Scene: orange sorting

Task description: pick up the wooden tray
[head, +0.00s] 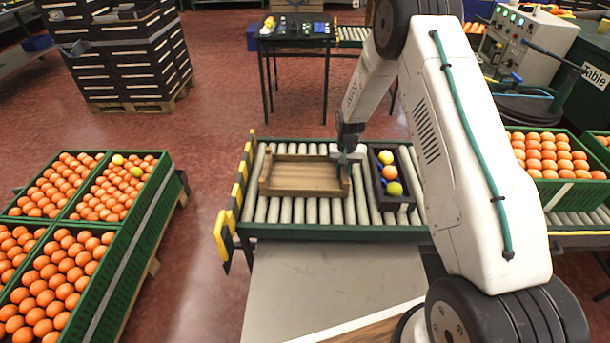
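The wooden tray (304,176) is a shallow, brown, rectangular tray. It lies on the grey rollers of the conveyor and looks empty. My gripper (346,165) is at the tray's right end, close to its right wall, with my arm reaching down from the upper right. The fingertips are small and partly hidden by the gripper body, so I cannot tell whether they are open, shut or touching the tray wall.
A dark crate (404,200) with several fruits stands on the rollers just right of the tray. Yellow-and-black guards (238,190) edge the conveyor's left end. Green crates of oranges (160,170) stand at left, and another green crate (560,190) at right. Bare rollers show around the tray.

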